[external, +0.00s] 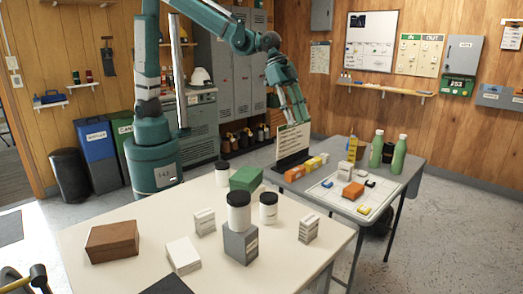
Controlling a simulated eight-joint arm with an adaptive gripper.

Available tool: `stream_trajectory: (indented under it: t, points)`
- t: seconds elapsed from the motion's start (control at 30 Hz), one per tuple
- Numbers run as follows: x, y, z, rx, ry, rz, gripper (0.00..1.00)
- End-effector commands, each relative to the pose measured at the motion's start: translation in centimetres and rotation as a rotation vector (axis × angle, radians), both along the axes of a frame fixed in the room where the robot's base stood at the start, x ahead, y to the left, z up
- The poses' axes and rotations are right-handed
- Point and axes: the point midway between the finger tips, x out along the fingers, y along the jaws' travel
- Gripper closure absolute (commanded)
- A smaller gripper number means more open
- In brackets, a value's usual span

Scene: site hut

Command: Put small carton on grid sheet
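A small white carton (204,221) with printed sides stands upright on the cream table. A second, similar small carton (308,229) stands to its right, near the table's right edge. I cannot tell which one the task means. My gripper (293,121) hangs fingers down above the far left side of the grey table, in front of a standing sign. It is away from both cartons, and its finger opening is too small to judge.
The cream table (120,223) also bears a brown box (112,241), a flat white box (184,255), a grey block (240,243) with a dark-lidded jar on top, more jars and a green box (246,179). Green bottles (398,155) stand on the grey table. A gap separates the tables.

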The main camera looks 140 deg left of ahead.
Motion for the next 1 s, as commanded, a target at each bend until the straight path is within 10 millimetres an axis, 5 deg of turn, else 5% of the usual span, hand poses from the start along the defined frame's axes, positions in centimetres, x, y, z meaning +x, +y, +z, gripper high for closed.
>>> stream_trajectory:
  t: [0.5, 1.0]
  points:
    - [-7.3, -10.7, 4.2, 0.005, -0.038, -0.001, 0.64]
    - [-15.5, -18.9, 5.6, 0.003, -0.081, -0.005, 0.64]
